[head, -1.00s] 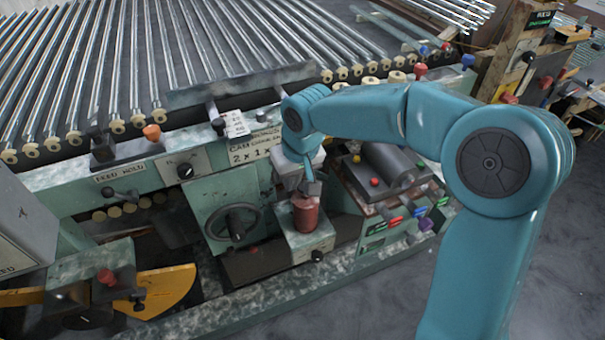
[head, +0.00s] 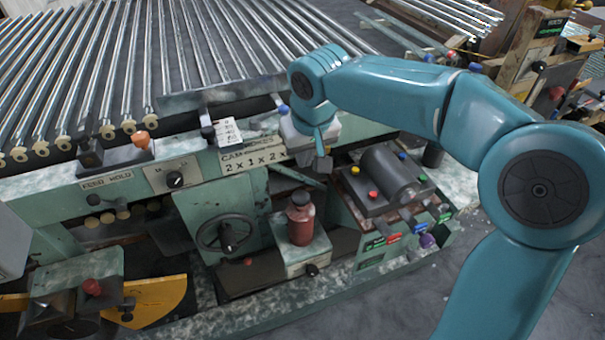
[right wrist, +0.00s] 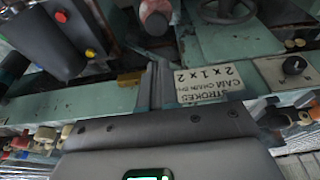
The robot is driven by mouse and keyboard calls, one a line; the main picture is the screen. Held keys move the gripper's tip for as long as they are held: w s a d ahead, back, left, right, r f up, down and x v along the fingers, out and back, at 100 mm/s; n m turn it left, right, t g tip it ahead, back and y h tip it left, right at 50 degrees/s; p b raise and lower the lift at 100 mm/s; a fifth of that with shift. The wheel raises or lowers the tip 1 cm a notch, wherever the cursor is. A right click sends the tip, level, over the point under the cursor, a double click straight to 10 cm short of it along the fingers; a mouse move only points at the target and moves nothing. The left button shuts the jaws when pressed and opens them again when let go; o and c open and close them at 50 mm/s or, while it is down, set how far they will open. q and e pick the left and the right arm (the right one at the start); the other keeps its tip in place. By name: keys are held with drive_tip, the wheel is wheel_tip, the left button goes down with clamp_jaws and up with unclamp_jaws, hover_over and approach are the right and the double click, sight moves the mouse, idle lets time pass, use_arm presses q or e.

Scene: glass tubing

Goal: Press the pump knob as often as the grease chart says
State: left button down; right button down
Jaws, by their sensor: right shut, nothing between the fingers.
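The red pump (head: 301,222) stands upright on a pale green block, with a dark knob (head: 299,198) on top. Its red body also shows at the top edge of the right wrist view (right wrist: 155,10). The chart plate (head: 252,158) on the machine's front rail reads "2 x 1 x 2", its end partly hidden by my gripper. The right wrist view shows the plate upside down (right wrist: 215,80), with "STROKES" and "CAM CHAIN" on it. My right gripper (head: 323,164) is shut and empty, above and behind the pump, apart from the knob. My left gripper is out of view.
A handwheel (head: 227,234) stands left of the pump. A grey motor-like cylinder (head: 390,175) and coloured knobs lie to the right. Long glass tubes (head: 150,60) fill the rack behind. A yellow curved plate (head: 160,300) is at the lower left.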

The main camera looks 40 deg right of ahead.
drive_tip(key=b, duration=0.2)
approach(300, 198)
drive_tip(key=x, duration=0.2)
drive_tip(key=w+x, duration=0.1)
drive_tip(key=x, duration=0.2)
drive_tip(key=shift+d, duration=0.1)
drive_tip(key=shift+f, duration=0.75)
drive_tip(key=shift+b, duration=0.3)
wheel_tip(300, 198, down, 2)
drive_tip(key=shift+f+b, duration=0.2)
drive_tip(key=shift+b, duration=0.9)
drive_tip(key=shift+s, duration=0.1)
drive_tip(key=shift+r, duration=0.15)
